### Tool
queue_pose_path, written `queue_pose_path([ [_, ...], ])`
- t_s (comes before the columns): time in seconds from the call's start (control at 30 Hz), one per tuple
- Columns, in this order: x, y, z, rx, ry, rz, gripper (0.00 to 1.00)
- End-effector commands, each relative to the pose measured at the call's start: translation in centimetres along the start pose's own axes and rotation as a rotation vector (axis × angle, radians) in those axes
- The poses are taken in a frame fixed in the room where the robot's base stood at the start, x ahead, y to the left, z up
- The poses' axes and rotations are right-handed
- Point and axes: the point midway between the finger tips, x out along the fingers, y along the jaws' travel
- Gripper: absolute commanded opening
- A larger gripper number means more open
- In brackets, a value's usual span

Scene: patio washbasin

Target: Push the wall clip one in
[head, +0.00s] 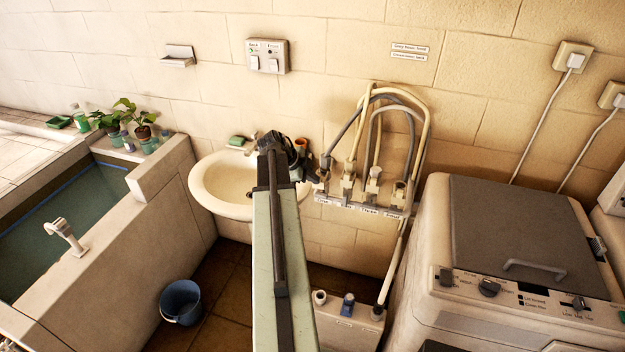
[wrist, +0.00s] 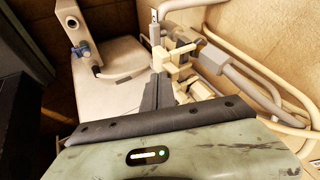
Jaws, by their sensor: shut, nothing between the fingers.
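My gripper (head: 318,176) is shut and empty at the left end of the pipe fittings, partly hidden by my arm in the head view. In the wrist view its dark fingers (wrist: 160,80) are together, close beside cream block-like fittings (wrist: 178,66). I cannot tell whether they touch. The fittings sit on a labelled wall rail (head: 365,207), under looped cream and grey hoses (head: 425,125). No part can be clearly singled out as wall clip one, and its label is too small to read.
A washbasin (head: 222,183) is left of my arm. A washing machine (head: 515,235) stands at right. A white box (head: 345,328) with a blue knob (head: 347,303) is below the fittings. A blue bucket (head: 181,301) is on the floor. A switch panel (head: 267,56) is above.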

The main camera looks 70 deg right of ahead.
Motion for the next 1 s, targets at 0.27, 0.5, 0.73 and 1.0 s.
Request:
queue_pose_path([
  [0.27, 0.8, -1.6, 0.1, 0.000, 0.000, 0.001, 0.00],
  [0.5, 2.0, -3.8, 0.1, 0.000, -0.001, 0.000, 0.00],
  [0.73, 2.0, -3.8, 0.0, -0.001, 0.000, -0.004, 0.00],
  [1.0, 0.3, -0.8, 0.1, -0.003, -0.002, -0.003, 0.00],
])
